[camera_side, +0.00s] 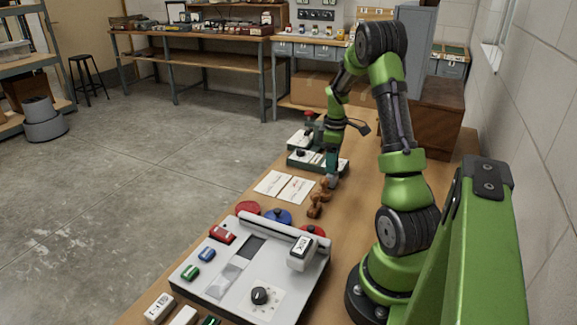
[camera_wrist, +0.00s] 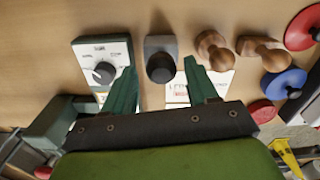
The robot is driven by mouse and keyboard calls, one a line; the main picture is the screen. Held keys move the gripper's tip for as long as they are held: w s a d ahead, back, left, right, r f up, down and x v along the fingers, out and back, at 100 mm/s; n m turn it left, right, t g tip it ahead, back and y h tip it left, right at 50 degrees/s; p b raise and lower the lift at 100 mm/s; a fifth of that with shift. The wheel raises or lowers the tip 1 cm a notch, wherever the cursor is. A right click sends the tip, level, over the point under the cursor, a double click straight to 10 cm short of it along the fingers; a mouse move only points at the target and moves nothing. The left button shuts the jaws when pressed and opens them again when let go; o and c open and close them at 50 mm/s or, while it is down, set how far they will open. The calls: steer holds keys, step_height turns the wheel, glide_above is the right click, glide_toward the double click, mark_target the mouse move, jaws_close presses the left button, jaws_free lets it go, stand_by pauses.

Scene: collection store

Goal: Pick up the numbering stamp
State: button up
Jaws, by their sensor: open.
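A small dark grey block with a rounded black front (camera_wrist: 161,62), which looks like the numbering stamp, stands on the wooden bench in the wrist view. My gripper (camera_wrist: 160,72) is open, with one green finger on each side of this block. I cannot tell how far the fingertips are above the bench, and no contact shows. In the side view my gripper (camera_side: 332,168) points down over the bench, beside a green-and-white dial unit (camera_side: 304,158). The block is hard to make out there.
Two wooden-handled stamps (camera_side: 318,198) stand close to my gripper, nearer the side camera. Printed cards (camera_side: 285,186) lie to its left. Red (camera_side: 248,208) and blue (camera_side: 278,216) round pads and a large grey machine (camera_side: 225,285) lie further forward.

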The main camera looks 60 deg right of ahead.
steer(key=f, duration=0.4)
steer(key=shift+s+f, duration=0.25)
steer(key=shift+c, duration=0.3)
steer(key=shift+r, duration=0.1)
steer(key=c, duration=0.8)
step_height(320, 180, up, 10)
steer(key=o, duration=0.6)
steer(key=c, duration=0.3)
steer(key=w+a, duration=0.3)
steer(key=w, duration=0.1)
steer(key=w+a+f+m, duration=0.1)
steer(key=w+a, duration=0.3)
steer(key=w+a+f+m, duration=0.1)
steer(key=w+a, duration=0.3)
steer(key=shift+f, duration=0.15)
steer(key=shift+c, duration=0.2)
